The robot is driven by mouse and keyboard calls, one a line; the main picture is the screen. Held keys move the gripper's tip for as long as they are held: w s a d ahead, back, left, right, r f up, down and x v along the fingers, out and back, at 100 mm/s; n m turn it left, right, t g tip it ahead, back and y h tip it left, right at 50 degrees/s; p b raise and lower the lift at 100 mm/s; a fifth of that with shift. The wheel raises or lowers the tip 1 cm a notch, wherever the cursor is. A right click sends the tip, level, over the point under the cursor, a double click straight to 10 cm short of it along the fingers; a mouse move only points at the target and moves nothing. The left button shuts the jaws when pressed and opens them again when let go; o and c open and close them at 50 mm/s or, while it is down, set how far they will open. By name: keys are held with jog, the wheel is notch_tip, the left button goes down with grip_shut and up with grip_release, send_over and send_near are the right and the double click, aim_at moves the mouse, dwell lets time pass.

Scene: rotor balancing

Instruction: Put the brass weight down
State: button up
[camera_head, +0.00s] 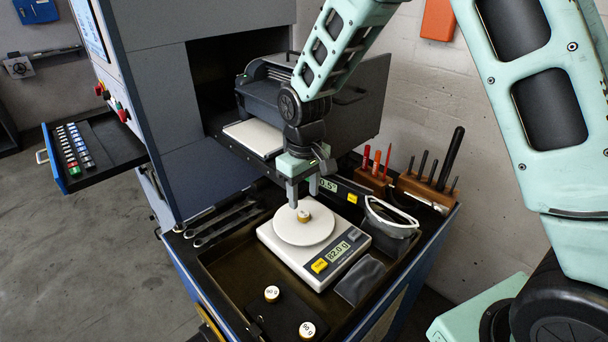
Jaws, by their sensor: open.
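A small brass weight (303,215) with a pale top stands upright on the round white pan (297,233) of a digital scale (283,260), near the pan's middle. The scale's display seems to read 82.0 g. My gripper (303,198) points down just above the weight, its two fingers apart and nothing held between them. From this angle I cannot tell whether the fingertips still reach beside the weight's top. Two more brass weights with white labelled tops stand on a dark block in front of the scale, one on the left (271,293) and one on the right (307,330).
Screwdrivers in a wooden rack (372,180), more tools in a second rack (425,190) and safety glasses (392,213) are right of the scale. A dark pouch (360,280) lies at its front right. Wrenches (222,222) lie left. The machine cabinet (165,110) stands behind.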

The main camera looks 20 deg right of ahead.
aim_at(304, 214)
notch_tip(304, 214, up, 6)
jog(key=r+b, duration=0.1)
jog(key=b, duration=0.1)
jog(key=s+a+n, duration=0.1)
jog(key=s+a, duration=0.2)
jog(key=s, duration=1)
jog(key=s+a+n, duration=0.2)
jog(key=s+a, duration=0.1)
jog(key=s, duration=1.1)
jog(key=shift+a+r+y, duration=0.15)
jog(key=shift+r+y, duration=0.15)
jog(key=shift+r, duration=0.1)
notch_tip(304, 214, down, 5)
jog(key=b, duration=0.4)
jog(key=shift+r, duration=0.2)
jog(key=shift+c, duration=0.7)
